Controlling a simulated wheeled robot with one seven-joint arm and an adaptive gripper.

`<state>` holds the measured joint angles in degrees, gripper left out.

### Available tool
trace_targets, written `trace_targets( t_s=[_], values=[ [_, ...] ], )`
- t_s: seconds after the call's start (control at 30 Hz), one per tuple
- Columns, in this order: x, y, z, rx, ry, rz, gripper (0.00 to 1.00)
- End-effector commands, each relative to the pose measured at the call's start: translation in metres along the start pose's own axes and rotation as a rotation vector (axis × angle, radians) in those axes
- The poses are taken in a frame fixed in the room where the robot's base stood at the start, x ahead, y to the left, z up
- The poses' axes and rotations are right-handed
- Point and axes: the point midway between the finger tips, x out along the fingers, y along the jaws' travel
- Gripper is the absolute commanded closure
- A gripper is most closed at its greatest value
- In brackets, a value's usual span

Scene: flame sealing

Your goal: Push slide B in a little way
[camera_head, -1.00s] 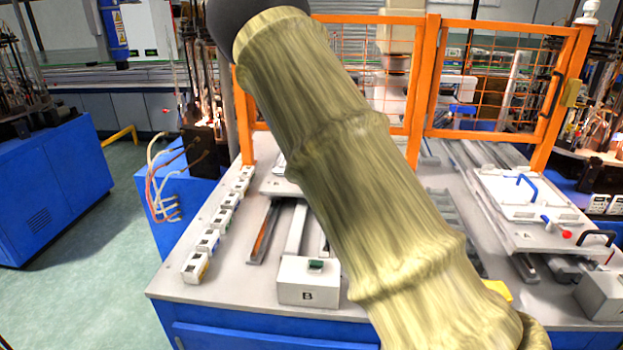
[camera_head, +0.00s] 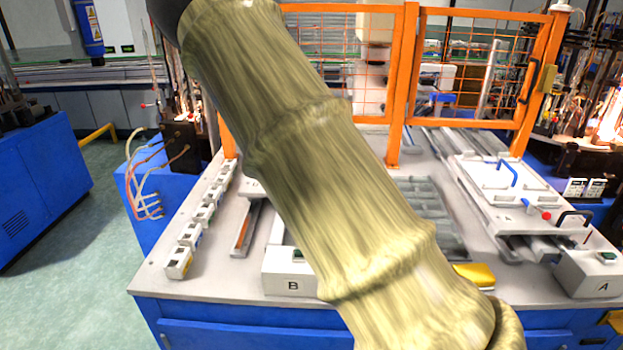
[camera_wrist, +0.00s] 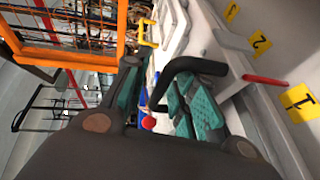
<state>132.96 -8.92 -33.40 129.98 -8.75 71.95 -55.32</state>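A white box marked B (camera_head: 287,284) stands at the front of the table in the head view. My sleeved arm hides its right part and nearly all of slide B behind it. My gripper is hidden in the head view. In the wrist view my gripper (camera_wrist: 165,98) has its teal-padded fingers apart. A black handle (camera_wrist: 205,67) and a red knob (camera_wrist: 148,123) on a white slide show between and beyond the fingers. I cannot read which slide this is, nor tell whether a finger touches the handle.
Slide A (camera_head: 480,172), with a blue handle and red knob, lies at the right, behind box A (camera_head: 590,275). An orange mesh fence (camera_head: 397,85) stands at the back. Small white boxes (camera_head: 190,237) line the table's left edge. Yellow number tags (camera_wrist: 299,102) show in the wrist view.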

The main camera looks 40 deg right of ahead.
Motion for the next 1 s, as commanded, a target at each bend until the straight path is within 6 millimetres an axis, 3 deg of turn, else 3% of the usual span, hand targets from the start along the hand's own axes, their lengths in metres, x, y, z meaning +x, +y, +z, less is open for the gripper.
trace_targets(
  t_s=[0.37,0.8,1.0],
  values=[
    [-0.003,-0.001,-0.003,-0.001,0.005,-0.002,0.68],
    [-0.06,-0.001,-0.001,0.0,0.003,-0.002,0.68],
    [-0.073,-0.001,-0.001,0.0,0.003,-0.001,0.68]
  ],
)
